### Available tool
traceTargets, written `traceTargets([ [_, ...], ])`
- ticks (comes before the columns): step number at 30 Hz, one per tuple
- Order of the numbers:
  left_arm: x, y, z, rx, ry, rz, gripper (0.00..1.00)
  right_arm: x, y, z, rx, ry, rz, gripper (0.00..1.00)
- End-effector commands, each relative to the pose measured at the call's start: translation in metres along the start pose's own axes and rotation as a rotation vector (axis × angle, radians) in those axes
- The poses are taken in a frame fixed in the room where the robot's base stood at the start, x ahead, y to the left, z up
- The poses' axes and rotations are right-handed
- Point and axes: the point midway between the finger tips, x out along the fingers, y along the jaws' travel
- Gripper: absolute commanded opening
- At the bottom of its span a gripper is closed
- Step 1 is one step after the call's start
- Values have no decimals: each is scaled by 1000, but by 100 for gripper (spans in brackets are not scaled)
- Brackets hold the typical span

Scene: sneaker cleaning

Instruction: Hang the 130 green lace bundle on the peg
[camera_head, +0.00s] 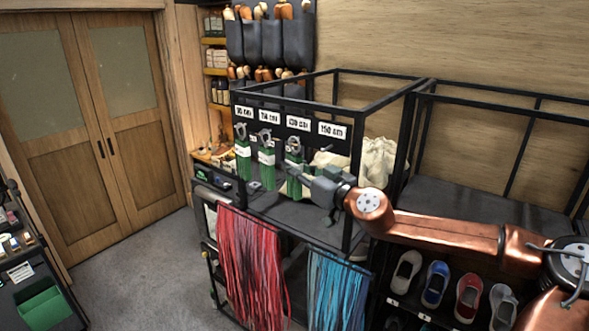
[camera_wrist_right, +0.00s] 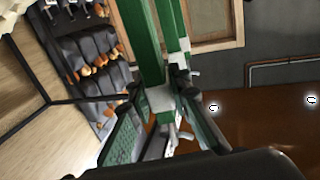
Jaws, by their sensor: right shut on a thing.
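The green lace bundle (camera_head: 293,187) hangs upright below the 130 cm label (camera_head: 298,124) on the black rack board. A grey ring-like piece (camera_head: 293,147) shows at its top; I cannot tell whether it is around the peg, which is hidden. My right gripper (camera_head: 304,178) reaches in from the right and is shut on this bundle. In the right wrist view the green laces (camera_wrist_right: 145,40) with a white band (camera_wrist_right: 160,98) run between the fingers of the right gripper (camera_wrist_right: 163,122). My left gripper is not in view.
Two other green bundles hang to the left, under the shorter labels (camera_head: 244,112) (camera_head: 270,117). The 150 cm label (camera_head: 332,130) has no bundle below it. Red laces (camera_head: 250,265) and blue laces (camera_head: 335,290) hang in front. A black frame post (camera_head: 403,150) stands right of the board.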

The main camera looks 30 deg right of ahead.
Motion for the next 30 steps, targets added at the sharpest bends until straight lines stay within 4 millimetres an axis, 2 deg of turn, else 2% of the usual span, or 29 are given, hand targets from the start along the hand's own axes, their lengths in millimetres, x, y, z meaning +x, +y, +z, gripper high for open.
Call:
traceTargets([
  [12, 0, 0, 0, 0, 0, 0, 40, 0, 0, 0, 0, 0, 0, 0],
  [13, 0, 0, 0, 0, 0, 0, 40, 0, 0, 0, 0, 0, 0, 19],
  [21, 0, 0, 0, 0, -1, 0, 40, 0, 0, 0, 0, 0, 0, 37],
  [30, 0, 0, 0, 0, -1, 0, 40, 0, 0, 0, 0, 0, 0, 38],
])
